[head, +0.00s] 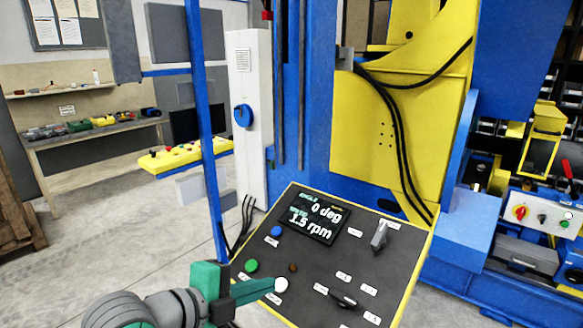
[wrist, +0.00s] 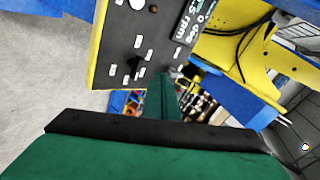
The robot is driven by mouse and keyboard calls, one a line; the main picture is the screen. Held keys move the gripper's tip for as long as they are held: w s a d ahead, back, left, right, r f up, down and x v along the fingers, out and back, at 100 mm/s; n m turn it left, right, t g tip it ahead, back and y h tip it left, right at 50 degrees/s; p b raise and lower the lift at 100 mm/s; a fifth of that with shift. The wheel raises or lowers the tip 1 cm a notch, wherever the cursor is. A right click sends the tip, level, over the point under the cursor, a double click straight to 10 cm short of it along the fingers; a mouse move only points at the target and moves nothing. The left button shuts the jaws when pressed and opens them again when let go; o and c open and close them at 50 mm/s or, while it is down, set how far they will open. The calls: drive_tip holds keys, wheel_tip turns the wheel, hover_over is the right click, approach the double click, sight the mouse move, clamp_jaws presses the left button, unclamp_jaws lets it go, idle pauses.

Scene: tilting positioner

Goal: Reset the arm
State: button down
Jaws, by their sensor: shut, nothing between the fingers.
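My gripper (head: 266,287) is shut and empty, with its green fingers together over the lower left of the black control panel (head: 318,268). In the head view its tip is beside the white button (head: 281,285); I cannot tell whether they touch. In the wrist view the fingers (wrist: 162,90) point toward the panel (wrist: 112,50). The panel's display (head: 310,218) reads 0 deg and 1.5 rpm. A blue button (head: 277,231), a green button (head: 251,266), a small brown button (head: 293,268), a grey selector (head: 379,236) and a black knob (head: 344,299) sit on the panel.
A blue post (head: 207,130) rises left of the panel. The yellow positioner plate (head: 420,110) with black cables stands behind it. A white cabinet (head: 249,110) with a blue knob is at the back. Open concrete floor (head: 120,220) lies to the left.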

drive_tip(key=w+d+r+n+t+h, duration=0.2)
drive_tip(key=w+d+n+t, duration=0.3)
drive_tip(key=n+t, duration=0.3)
drive_tip(key=s+d+f+n+y, duration=0.1)
drive_tip(key=s+f+n+y, duration=0.3)
drive_tip(key=f+n, duration=0.3)
drive_tip(key=s+f+n+t+y, duration=0.1)
drive_tip(key=s+f+n+y, duration=0.3)
drive_tip(key=f, duration=0.5)
drive_tip(key=s+d+f+n+y, duration=0.1)
drive_tip(key=s+f+n+y, duration=0.25)
drive_tip(key=f+n, duration=0.35)
drive_tip(key=s+f+m+g, duration=0.1)
drive_tip(key=s+f, duration=0.2)
drive_tip(key=s, duration=0.6)
drive_tip(key=s+f+m+g, duration=0.1)
drive_tip(key=s+f, duration=0.3)
drive_tip(key=s, duration=0.5)
drive_tip(key=s+a+f+g, duration=0.1)
drive_tip(key=s+f, duration=0.2)
drive_tip(key=s, duration=0.6)
drive_tip(key=shift+f+m+h, duration=0.25)
drive_tip(key=shift+m+h, duration=0.15)
drive_tip(key=shift+h, duration=0.05)
drive_tip(key=shift+a, duration=0.1)
